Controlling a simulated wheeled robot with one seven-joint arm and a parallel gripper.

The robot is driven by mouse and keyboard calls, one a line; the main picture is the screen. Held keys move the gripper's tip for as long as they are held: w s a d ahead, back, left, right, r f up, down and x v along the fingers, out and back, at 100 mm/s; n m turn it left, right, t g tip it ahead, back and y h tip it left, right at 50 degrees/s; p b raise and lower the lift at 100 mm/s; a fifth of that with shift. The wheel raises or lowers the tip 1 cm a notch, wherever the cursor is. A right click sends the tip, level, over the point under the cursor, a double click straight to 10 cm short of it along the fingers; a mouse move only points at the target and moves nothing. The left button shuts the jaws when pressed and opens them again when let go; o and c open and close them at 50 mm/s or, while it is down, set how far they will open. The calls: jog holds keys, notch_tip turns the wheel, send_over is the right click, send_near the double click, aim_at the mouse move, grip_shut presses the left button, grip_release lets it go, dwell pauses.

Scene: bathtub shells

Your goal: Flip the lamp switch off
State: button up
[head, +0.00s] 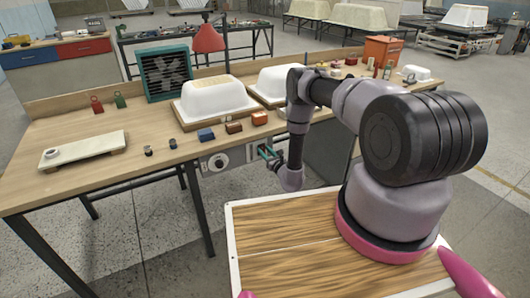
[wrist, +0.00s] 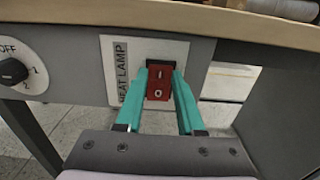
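The lamp switch (wrist: 160,84) is a red rocker marked I at the top and O at the bottom. It sits on a white plate labelled HEAT LAMP (wrist: 122,72) on the grey panel under the bench edge. My gripper (wrist: 165,72) has its teal fingers apart, with the switch showing between the tips. I cannot tell whether the fingers touch it. In the head view my gripper (head: 266,152) is at the bench front, and the switch is hard to make out there. The red lamp (head: 208,39) stands behind the bench's white shells.
An OFF/1/2 dial (wrist: 12,72) is left of the switch; it also shows in the head view (head: 218,161). The wooden bench edge (wrist: 200,14) overhangs the panel. White shells (head: 215,97), a teal fan heater (head: 163,70) and small blocks (head: 233,127) stand on the bench.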

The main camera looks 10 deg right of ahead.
jog(key=shift+s+f+t, duration=0.1)
jog(key=shift+f+t, duration=0.2)
jog(key=shift+t, duration=0.2)
grip_shut()
jog(key=shift+f+t+y, duration=0.1)
jog(key=shift+t+y, duration=0.4)
jog(key=shift+t, duration=0.6)
jog(key=o, duration=1)
grip_release()
jog(key=shift+o, duration=0.2)
jog(key=v, duration=1.1)
